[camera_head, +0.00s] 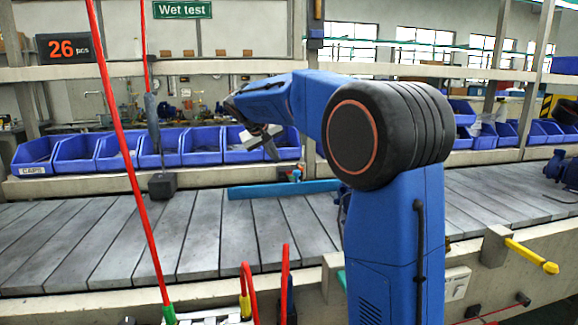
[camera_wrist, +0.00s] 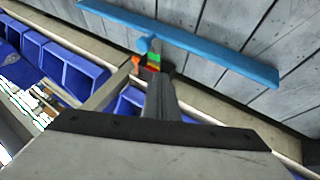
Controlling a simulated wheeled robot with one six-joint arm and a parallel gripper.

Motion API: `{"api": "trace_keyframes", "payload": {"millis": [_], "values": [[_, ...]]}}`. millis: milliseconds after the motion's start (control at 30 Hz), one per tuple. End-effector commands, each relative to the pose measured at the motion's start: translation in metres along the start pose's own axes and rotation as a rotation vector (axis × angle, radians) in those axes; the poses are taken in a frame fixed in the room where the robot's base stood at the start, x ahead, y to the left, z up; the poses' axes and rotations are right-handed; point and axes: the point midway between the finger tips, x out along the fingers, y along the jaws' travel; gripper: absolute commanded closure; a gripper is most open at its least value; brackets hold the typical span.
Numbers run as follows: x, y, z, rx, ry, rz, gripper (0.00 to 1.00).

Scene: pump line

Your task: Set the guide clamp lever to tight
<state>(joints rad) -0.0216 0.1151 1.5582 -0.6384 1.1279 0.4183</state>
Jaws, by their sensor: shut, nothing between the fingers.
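A long blue guide bar (camera_head: 255,191) lies across the far side of the slatted conveyor, and crosses the top of the wrist view (camera_wrist: 215,58). My gripper (camera_head: 274,155) is shut and empty, pointing down just left of and above the clamp. In the wrist view its fingers (camera_wrist: 160,88) cover part of the clamp; contact cannot be told.
Blue bins (camera_head: 205,148) stand in a row behind the conveyor (camera_head: 185,235). A grey block (camera_head: 162,185) with a hanging tool above it is at the left. A red cord (camera_head: 127,150) crosses the left side. A yellow handle (camera_head: 530,256) sticks out from the front right rail.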

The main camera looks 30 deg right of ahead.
Motion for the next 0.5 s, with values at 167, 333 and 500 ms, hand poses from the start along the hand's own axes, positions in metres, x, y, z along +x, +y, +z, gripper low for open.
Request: {"api": "trace_keyframes", "payload": {"millis": [167,333,500], "values": [[0.019,0.0,0.001,-0.001,-0.003,0.001,1.0],[0.049,0.0,0.001,-0.001,-0.004,0.001,1.0],[0.079,0.001,0.001,-0.001,-0.003,0.001,1.0]]}}
